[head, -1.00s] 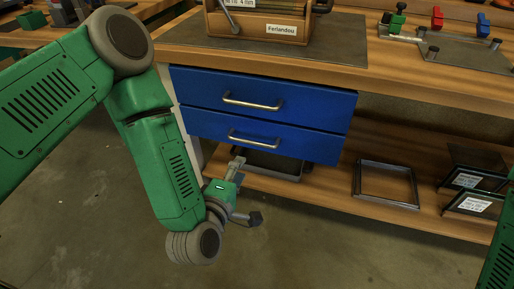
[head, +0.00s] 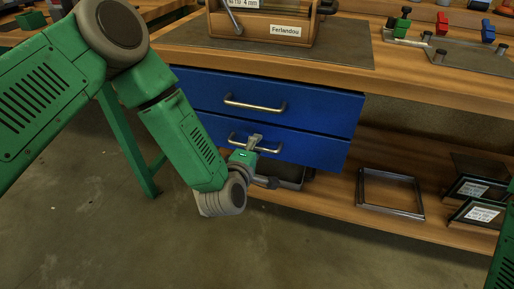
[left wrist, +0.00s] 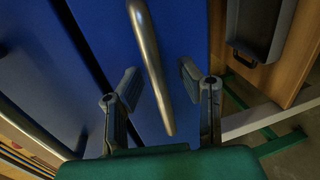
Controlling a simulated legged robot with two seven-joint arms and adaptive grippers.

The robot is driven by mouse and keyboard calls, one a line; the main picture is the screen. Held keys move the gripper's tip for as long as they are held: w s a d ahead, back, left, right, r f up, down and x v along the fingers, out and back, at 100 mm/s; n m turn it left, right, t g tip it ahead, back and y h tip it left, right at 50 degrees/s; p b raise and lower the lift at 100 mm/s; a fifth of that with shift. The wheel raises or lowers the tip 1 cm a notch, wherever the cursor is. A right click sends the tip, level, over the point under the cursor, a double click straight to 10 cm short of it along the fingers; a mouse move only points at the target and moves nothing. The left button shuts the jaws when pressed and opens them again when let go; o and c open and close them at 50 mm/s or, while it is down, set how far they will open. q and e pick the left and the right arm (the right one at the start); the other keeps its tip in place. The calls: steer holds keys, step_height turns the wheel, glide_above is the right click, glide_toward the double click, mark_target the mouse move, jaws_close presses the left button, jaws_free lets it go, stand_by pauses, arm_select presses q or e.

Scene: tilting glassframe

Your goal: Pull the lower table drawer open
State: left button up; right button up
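The lower table drawer (head: 318,150) is blue and sits flush under the upper blue drawer (head: 315,105). Its metal bar handle (head: 272,150) is partly hidden by my left gripper (head: 255,141) in the head view. In the left wrist view, my left gripper (left wrist: 160,90) is open, one finger on each side of the handle (left wrist: 149,60). The fingers look clear of the bar, and the blue drawer front lies beyond them. My right gripper is out of view.
Below the drawers is a wooden shelf with a dark tray (head: 291,178), a metal frame (head: 390,194) and labelled dark frames (head: 473,200). A bending machine (head: 270,22) stands on the table top. The floor in front is clear.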

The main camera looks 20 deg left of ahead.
arm_select(q)
steer(key=shift+a, duration=0.3)
steer(key=shift+c, duration=0.4)
steer(key=shift+a, duration=0.1)
jaws_close()
steer(key=shift+s+d, duration=0.2)
steer(key=shift+d, duration=0.4)
steer(key=shift+c, duration=1.5)
jaws_free()
steer(key=shift+s+f, duration=0.1)
steer(key=shift+s, duration=0.05)
steer(key=o, duration=0.4)
steer(key=shift+a, duration=0.1)
steer(key=v, duration=1.1)
steer(key=shift+s, duration=0.35)
